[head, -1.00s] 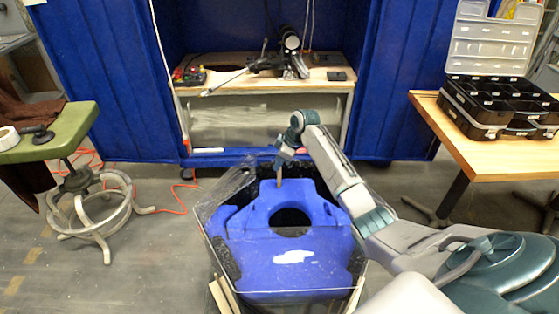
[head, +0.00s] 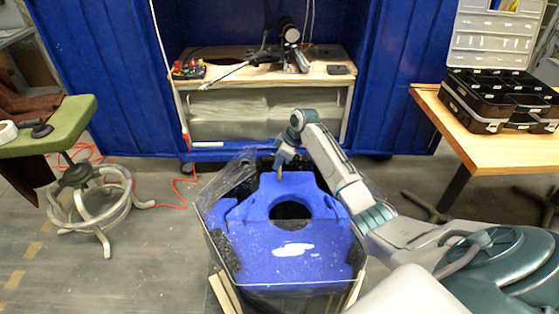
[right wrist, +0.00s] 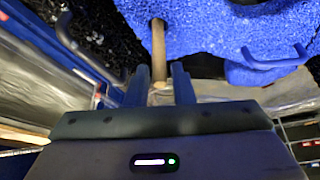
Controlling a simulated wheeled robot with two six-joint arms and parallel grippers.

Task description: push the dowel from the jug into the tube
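The dowel (head: 280,176) is a thin wooden rod at the far edge of the blue piece (head: 255,245) in the tank. In the right wrist view the dowel (right wrist: 158,50) runs from between my right gripper's fingers to a dark spot on the blue surface (right wrist: 205,28). My right gripper (right wrist: 163,80) has its fingers close together on either side of the dowel. In the head view my right gripper (head: 281,168) is above the blue piece. I cannot make out which parts are the jug and the tube. My left gripper is not in view.
The clear-walled tank (head: 215,262) surrounds the blue piece, which has a dark round hole. A wooden table with a black organizer case (head: 500,100) stands right. A green stool (head: 62,125) stands left. A workbench (head: 265,75) stands behind.

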